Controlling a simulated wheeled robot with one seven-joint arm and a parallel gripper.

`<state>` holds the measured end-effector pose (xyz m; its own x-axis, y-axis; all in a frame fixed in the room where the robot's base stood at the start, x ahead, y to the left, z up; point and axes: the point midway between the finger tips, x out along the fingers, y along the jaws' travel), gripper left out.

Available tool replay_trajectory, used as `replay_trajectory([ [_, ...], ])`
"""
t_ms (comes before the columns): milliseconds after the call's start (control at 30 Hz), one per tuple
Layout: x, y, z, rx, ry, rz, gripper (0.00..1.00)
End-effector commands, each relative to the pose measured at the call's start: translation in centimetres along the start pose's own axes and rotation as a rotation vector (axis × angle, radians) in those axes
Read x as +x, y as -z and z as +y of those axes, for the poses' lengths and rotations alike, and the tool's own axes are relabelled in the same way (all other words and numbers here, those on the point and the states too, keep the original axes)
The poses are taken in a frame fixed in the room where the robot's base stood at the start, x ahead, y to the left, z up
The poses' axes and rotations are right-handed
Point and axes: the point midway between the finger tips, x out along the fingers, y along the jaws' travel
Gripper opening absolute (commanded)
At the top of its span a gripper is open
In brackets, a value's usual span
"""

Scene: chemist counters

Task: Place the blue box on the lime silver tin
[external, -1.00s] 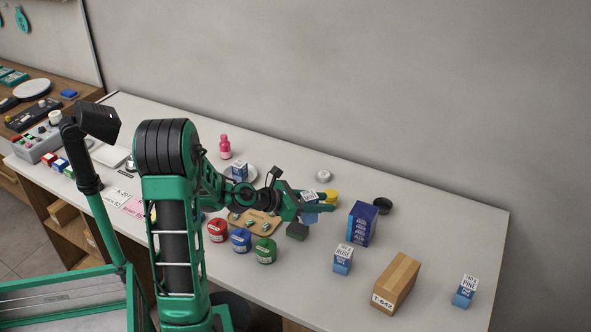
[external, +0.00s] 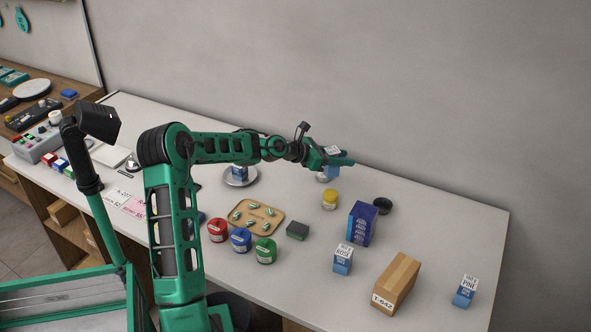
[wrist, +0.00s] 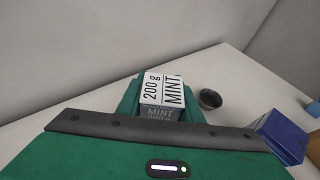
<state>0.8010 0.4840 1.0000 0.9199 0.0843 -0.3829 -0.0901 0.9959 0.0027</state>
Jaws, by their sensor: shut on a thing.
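My gripper (external: 335,158) is shut on a small blue box with a white label, raised above the back of the counter. In the wrist view the box (wrist: 162,90) reads "MINT 200 g" and sits upright between the fingers. The round silver tin stood at this spot on the counter; now my gripper and the box hide most or all of it. A pale patch shows just below the gripper, and I cannot tell whether it is tin or box. I cannot tell whether box and tin touch.
A yellow jar (external: 330,199), a dark blue carton (external: 362,224) and a black round dish (external: 383,206) stand nearby. Other blue boxes (external: 343,260) and a brown carton (external: 396,283) are at right. A wooden tray (external: 240,228) and coloured jars lie left. The wall is behind.

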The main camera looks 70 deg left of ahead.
Motion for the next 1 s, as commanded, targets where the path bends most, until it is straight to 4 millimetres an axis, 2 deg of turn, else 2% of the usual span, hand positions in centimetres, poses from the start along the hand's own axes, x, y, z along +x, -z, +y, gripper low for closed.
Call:
replay_trajectory([
  [100,0.5,-0.8,1.1,0.033,0.087,-0.006,0.05],
  [267,-0.2,-1.9,2.9,0.081,0.197,-0.009,0.05],
  [467,-2.8,-2.6,6.0,0.128,0.309,-0.01,0.05],
  [700,-7.4,-2.0,10.1,0.168,0.402,-0.007,0.05],
  [900,-9.7,-1.3,11.7,0.184,0.439,-0.003,0.05],
  [1000,-9.6,-1.0,11.6,0.187,0.449,-0.001,0.05],
])
